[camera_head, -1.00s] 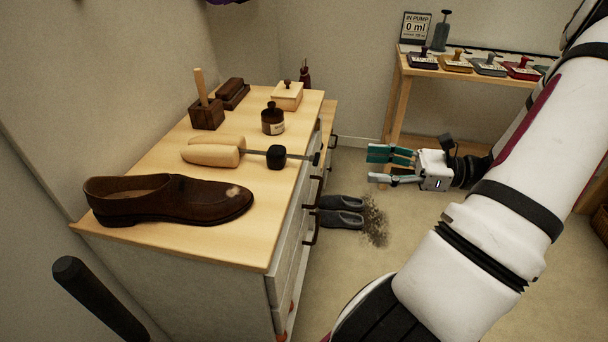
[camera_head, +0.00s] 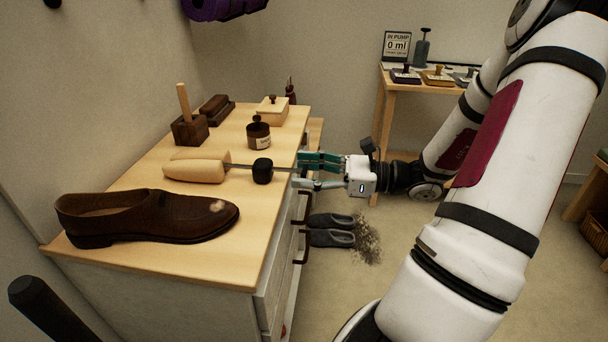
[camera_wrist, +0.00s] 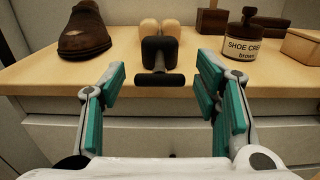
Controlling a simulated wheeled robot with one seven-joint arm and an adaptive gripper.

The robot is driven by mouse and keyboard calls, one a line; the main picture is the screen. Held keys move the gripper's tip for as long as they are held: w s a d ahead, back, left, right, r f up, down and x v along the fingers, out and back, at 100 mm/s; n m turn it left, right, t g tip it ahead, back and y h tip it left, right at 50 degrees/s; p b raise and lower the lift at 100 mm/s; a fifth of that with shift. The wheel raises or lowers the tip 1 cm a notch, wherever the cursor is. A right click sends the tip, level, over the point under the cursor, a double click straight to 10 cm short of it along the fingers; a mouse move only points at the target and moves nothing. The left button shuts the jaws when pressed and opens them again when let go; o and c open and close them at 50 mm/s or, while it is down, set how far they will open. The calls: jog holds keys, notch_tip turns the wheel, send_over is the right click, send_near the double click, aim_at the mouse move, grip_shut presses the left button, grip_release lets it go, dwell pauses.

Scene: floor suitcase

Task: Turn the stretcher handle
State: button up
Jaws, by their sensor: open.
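The shoe stretcher (camera_head: 197,168) lies on the dresser top, with a pale wooden split form, a thin metal rod and a black block (camera_head: 262,171). Its dark T-shaped handle (camera_wrist: 160,80) points towards me at the dresser's front edge in the wrist view. In the head view the handle is largely hidden by my fingers. My gripper (camera_head: 312,171) is open, its teal-padded fingers at the dresser edge. I cannot tell whether anything touches.
A brown shoe (camera_head: 150,217) with a pale worn spot stands left of the stretcher. A shoe cream jar (camera_wrist: 243,40), a wooden box (camera_head: 272,108) and a brush (camera_head: 215,108) stand behind it. Drawer pulls (camera_head: 303,247) stick out below the dresser edge. Grey slippers (camera_head: 330,230) lie on the floor.

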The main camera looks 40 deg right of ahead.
jog(key=shift+w+a, duration=0.15)
jog(key=shift+w, duration=0.05)
jog(key=c, duration=1.2)
jog(key=shift+n, duration=0.4)
jog(key=n+p, duration=0.1)
jog(key=n, duration=0.2)
jog(key=shift+n, duration=0.3)
jog(key=n, duration=0.4)
jog(key=shift+f+n, duration=0.1)
jog(key=shift+n, duration=0.2)
jog(key=n+b, duration=0.3)
jog(key=n, duration=0.2)
jog(key=shift+n+b, duration=1.3)
jog(key=shift+n, duration=0.8)
